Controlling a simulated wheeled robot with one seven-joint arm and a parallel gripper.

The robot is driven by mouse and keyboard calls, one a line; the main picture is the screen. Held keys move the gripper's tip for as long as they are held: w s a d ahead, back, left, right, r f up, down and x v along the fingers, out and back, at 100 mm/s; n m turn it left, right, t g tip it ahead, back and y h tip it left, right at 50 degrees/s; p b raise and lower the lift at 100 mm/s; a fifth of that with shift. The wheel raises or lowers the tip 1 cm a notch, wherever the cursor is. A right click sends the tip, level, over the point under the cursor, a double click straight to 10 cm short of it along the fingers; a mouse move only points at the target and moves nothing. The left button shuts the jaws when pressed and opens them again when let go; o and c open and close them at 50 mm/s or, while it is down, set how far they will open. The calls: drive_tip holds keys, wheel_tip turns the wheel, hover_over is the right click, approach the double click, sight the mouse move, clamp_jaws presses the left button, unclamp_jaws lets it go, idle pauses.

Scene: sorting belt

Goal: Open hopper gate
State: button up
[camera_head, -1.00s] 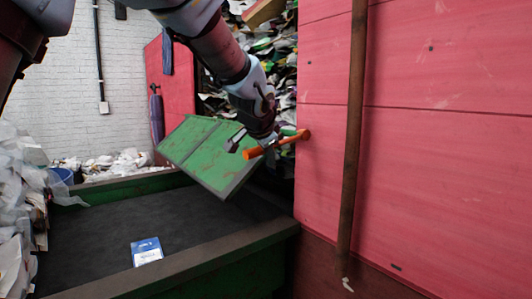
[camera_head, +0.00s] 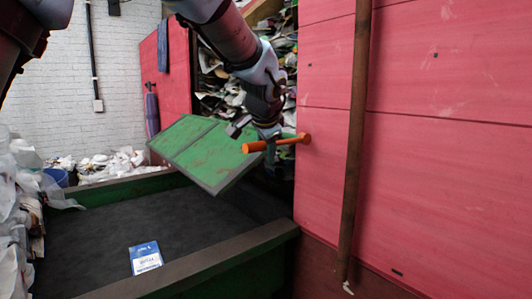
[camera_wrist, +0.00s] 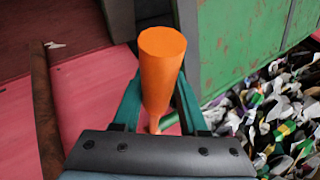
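The green hopper gate (camera_head: 200,152) is a scuffed, tilted panel above the far end of the dark belt. An orange handle (camera_head: 290,140) sticks out beside the gate, near the edge of the red wall; it also shows end-on in the wrist view (camera_wrist: 162,45). My gripper (camera_head: 270,143) is at the handle. In the wrist view, the teal fingers of my gripper (camera_wrist: 160,88) lie on both sides of the handle and close in against it. The fingertips are partly hidden behind the handle. The handle's mount is not clear.
The dark belt (camera_head: 190,225) carries a blue and white packet (camera_head: 145,257) and has a raised rim (camera_head: 200,265) in front. A red panelled wall (camera_head: 450,180) with a brown post (camera_head: 354,140) stands close on the right. Piled waste lies behind my arm and at the left.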

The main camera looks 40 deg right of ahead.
drive_tip(key=shift+o, duration=1.4)
drive_tip(key=shift+f, duration=0.1)
drive_tip(key=b+v, duration=0.3)
drive_tip(key=v, duration=0.8)
drive_tip(key=shift+f, duration=0.1)
